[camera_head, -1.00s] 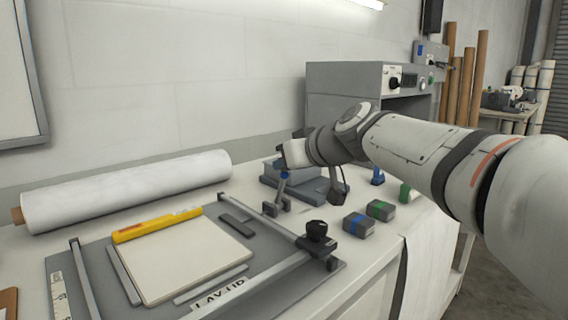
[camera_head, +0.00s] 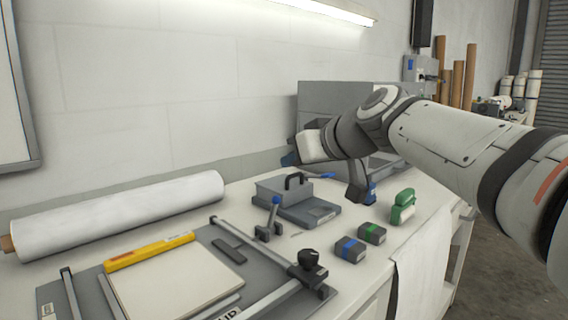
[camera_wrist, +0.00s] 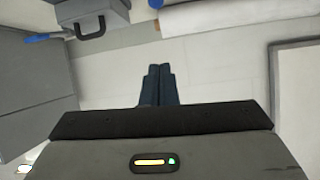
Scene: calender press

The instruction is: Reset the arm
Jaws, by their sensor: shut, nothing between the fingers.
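My gripper shows in the wrist view (camera_wrist: 159,84) with its two dark fingers together and nothing between them. In the head view my gripper (camera_head: 290,159) is at the end of my raised arm, in front of the wall and above the back of the table. It is clear of the table and of the objects on it. My forearm hides part of the grey machine (camera_head: 330,100) behind it.
A grey block with a handle (camera_head: 300,205), a blue-handled clamp (camera_head: 272,222), a green object (camera_head: 403,207) and two small grey blocks (camera_head: 350,250) (camera_head: 372,233) stand on the table. A white roll (camera_head: 120,215) lies along the wall. A cutting board with a yellow bar (camera_head: 150,251) is in front.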

